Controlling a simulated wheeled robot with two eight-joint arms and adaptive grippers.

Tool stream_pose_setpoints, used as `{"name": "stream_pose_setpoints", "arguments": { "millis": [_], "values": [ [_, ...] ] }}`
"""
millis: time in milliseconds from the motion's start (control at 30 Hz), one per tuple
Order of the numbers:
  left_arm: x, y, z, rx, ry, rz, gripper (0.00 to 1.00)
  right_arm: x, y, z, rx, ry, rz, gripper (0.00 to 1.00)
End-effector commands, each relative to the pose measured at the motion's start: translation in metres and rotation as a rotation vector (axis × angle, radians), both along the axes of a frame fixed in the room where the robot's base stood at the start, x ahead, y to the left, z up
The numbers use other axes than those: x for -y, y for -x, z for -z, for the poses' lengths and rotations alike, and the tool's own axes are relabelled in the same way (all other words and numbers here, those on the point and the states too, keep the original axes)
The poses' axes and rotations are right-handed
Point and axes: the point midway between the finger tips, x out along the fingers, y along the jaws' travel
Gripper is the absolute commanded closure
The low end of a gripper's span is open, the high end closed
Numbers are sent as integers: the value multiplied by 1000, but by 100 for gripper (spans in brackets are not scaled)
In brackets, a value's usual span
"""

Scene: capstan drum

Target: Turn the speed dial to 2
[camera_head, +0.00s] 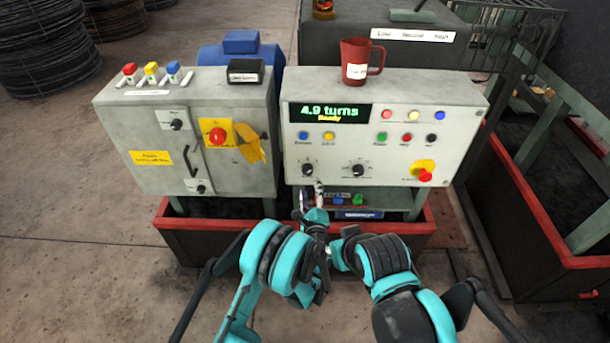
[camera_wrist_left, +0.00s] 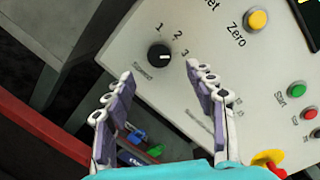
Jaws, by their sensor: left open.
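The speed dial (camera_wrist_left: 159,56) is a black round knob on the pale panel, with the numbers 1, 2 and 3 around it. Its white mark points to the right in the left wrist view, roughly toward the 3. In the head view the dial (camera_head: 307,170) is at the panel's lower left. My left gripper (camera_wrist_left: 159,74) is open and empty, its fingers on either side below the dial and apart from it. In the head view the left gripper (camera_head: 311,193) is just below the dial. I cannot make out my right gripper.
A second black knob (camera_head: 358,170) is right of the dial. A red emergency button (camera_head: 424,176) is at the panel's lower right. A red mug (camera_head: 360,62) stands on the console. A grey cabinet (camera_head: 155,120) is at left. A red-rimmed bin (camera_head: 190,222) lies below.

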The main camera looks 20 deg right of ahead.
Motion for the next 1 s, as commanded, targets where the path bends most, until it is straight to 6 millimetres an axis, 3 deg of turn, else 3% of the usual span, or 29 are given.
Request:
{"name": "stream_pose_setpoints", "arguments": {
  "millis": [433, 833, 1000],
  "values": [
    [11, -64, 2, 0, 0, -1, 44, 0, 0, 20, 0, 0, 0, 46],
    [12, -74, 0, -1, 1, -1, 44, 0, 0, 21, 0, 0, 0, 46],
    [12, -74, 0, -1, 1, -1, 89, 0, 0, 21, 0, 0, 0, 46]
  ]
}}
